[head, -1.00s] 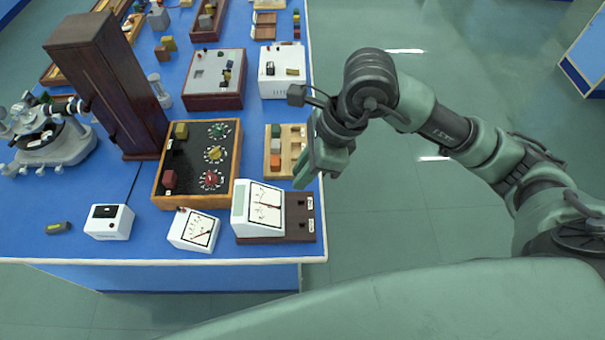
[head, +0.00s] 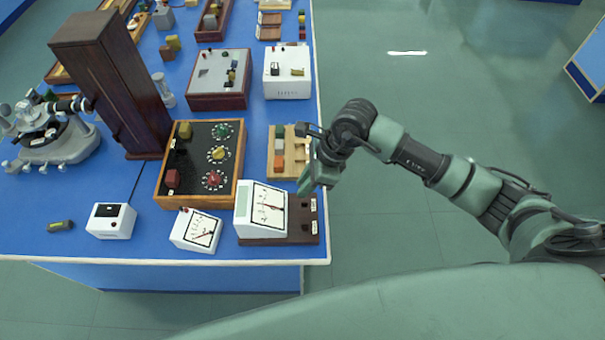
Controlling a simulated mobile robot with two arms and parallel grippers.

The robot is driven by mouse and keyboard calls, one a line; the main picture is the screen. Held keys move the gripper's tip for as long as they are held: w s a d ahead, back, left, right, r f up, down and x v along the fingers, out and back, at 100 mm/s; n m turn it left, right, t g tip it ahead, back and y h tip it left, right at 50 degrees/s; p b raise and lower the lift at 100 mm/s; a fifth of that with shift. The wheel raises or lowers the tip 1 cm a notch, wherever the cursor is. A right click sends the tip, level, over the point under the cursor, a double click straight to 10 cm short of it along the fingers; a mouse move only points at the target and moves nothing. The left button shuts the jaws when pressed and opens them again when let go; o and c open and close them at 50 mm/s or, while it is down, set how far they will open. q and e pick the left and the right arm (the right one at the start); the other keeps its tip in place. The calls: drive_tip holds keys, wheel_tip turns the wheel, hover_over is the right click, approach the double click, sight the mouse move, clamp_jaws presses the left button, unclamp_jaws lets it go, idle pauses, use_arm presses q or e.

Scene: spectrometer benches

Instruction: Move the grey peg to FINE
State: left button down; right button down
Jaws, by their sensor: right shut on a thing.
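My right gripper (head: 305,186) is above the table's right edge, just behind the right end of a dark brown base (head: 275,231) that carries a large white dial meter (head: 262,208). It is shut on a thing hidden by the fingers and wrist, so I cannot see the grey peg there. On the right part of the base are two small dark fittings, a rear one (head: 305,206) and a front one (head: 304,227), each beside a white label. The label text is too small to read, so I cannot tell which is FINE. My left gripper is not in view.
A wooden rack (head: 294,171) with several coloured blocks stands behind the gripper. Left of it is a black panel with knobs (head: 205,193). A small meter (head: 197,231) and a white box (head: 110,222) stand at the front. Right of the table is open floor.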

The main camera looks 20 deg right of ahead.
drive_tip(key=shift+f+b, duration=1.2)
drive_tip(key=shift+f, duration=1.2)
drive_tip(key=shift+f+b, duration=1.1)
drive_tip(key=shift+f, duration=0.05)
drive_tip(key=c, duration=1.3)
unclamp_jaws()
drive_tip(key=shift+o, duration=0.2)
drive_tip(key=b+v, duration=0.1)
drive_tip(key=v, duration=0.5)
drive_tip(key=shift+d+r+b, duration=0.2)
drive_tip(key=shift+r+b, duration=0.1)
drive_tip(key=shift+b, duration=0.05)
drive_tip(key=shift+s+d+r, duration=0.1)
drive_tip(key=shift+d+r, duration=0.1)
drive_tip(key=shift+r, duration=0.4)
